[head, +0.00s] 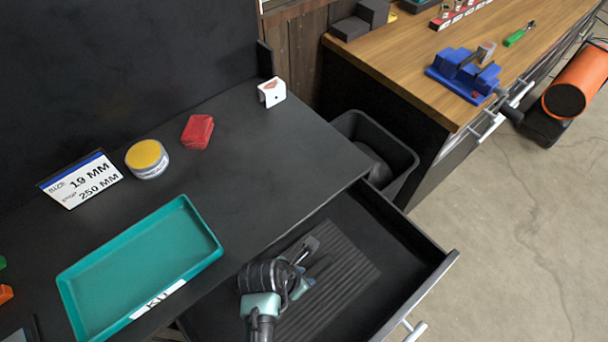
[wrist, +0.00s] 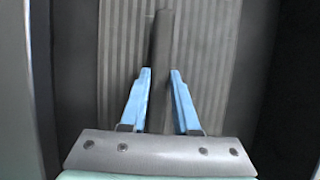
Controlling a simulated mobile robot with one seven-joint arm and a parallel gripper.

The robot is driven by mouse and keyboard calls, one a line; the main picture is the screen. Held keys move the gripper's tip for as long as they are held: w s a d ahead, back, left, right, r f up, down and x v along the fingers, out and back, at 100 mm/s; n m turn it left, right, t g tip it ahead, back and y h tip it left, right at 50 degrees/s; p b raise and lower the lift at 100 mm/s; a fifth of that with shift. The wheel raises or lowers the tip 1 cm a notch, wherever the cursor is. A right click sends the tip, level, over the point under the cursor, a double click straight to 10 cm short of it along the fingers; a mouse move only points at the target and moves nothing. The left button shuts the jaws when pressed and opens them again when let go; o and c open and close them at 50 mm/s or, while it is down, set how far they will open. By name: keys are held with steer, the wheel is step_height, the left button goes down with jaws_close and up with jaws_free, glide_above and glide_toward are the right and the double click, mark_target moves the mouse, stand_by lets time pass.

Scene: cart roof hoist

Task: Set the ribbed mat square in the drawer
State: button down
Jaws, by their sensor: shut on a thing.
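The grey ribbed mat (head: 343,262) is inside the open black drawer (head: 400,226). It looks flat, though I cannot tell whether it touches the floor throughout. In the wrist view the striped mat (wrist: 212,45) lies beneath my gripper (wrist: 160,73), with dark drawer floor on both sides. Its side edges look roughly parallel to the drawer walls. The blue fingers are shut on a dark upright strip (wrist: 161,35) that stands along the mat's middle and seems to be part of it. In the head view my gripper (head: 300,272) hides the mat's near left part.
A teal tray (head: 140,262), a yellow-topped tin (head: 147,158), a red block (head: 198,131) and a size sign (head: 80,181) stand on the black worktop beside the drawer. A dark bin (head: 398,150) stands behind the drawer. Open floor lies to the right.

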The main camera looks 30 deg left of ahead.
steer(key=shift+f, duration=0.15)
stand_by(0.3)
steer(key=c, duration=0.6)
jaws_free()
steer(key=v, duration=1.3)
steer(key=shift+w, duration=0.1)
